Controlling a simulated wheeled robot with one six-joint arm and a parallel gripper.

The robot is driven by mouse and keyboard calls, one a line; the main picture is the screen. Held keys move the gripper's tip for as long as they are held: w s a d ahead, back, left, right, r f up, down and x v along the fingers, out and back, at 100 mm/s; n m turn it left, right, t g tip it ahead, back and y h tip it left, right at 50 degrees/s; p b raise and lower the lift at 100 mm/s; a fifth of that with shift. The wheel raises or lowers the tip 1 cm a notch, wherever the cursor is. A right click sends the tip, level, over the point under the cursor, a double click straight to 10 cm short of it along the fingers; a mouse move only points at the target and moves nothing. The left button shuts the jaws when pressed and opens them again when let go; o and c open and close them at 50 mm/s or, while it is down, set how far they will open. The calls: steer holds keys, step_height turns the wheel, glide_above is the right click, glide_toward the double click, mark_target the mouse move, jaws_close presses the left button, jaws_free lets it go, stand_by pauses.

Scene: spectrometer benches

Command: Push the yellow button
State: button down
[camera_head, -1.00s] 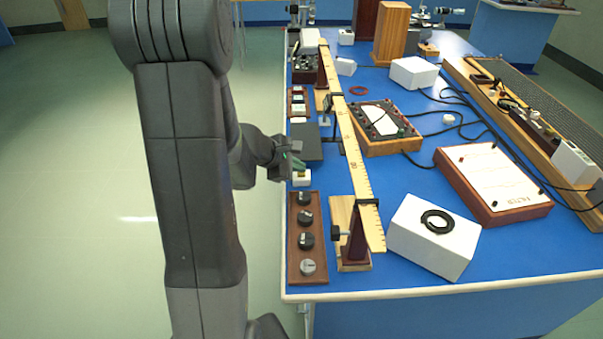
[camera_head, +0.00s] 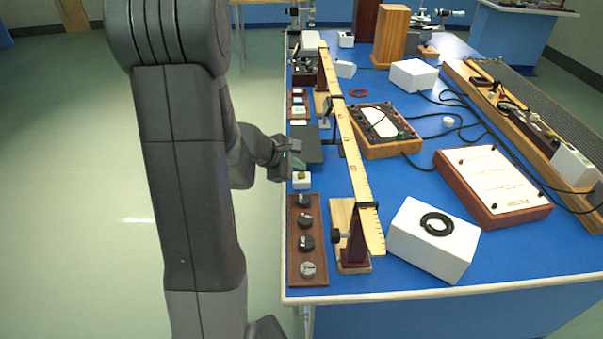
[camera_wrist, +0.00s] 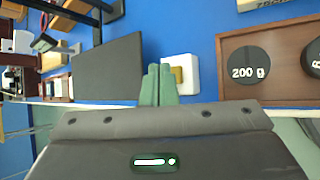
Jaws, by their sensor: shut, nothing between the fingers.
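The yellow button (camera_wrist: 177,75) sits on a small white box (camera_wrist: 192,73) near the edge of the blue bench. In the head view the white box (camera_head: 301,184) stands at the left bench edge, with the button (camera_head: 302,175) on top. My gripper (camera_head: 296,165) is just beyond and above the box in that view. In the wrist view the green fingertips of my gripper (camera_wrist: 158,72) are together, empty, and lie right beside the button. I cannot tell whether they touch it.
A dark flat plate (camera_wrist: 110,68) lies on one side of the box. A wooden tray of round weights (camera_head: 290,240) lies on the other. A long wooden ruler (camera_head: 357,165) on stands runs alongside. Floor left of the bench is clear.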

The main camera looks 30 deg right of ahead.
steer(key=shift+r, duration=0.25)
step_height(320, 180, up, 5)
steer(key=p, duration=0.3)
steer(key=shift+p, duration=0.35)
steer(key=shift+f, duration=0.2)
stand_by(0.4)
steer(key=shift+f+b, duration=0.5)
steer(key=shift+b, duration=0.05)
steer(key=shift+r+p, duration=0.25)
steer(key=shift+p, duration=1.1)
steer(key=shift+p, duration=0.5)
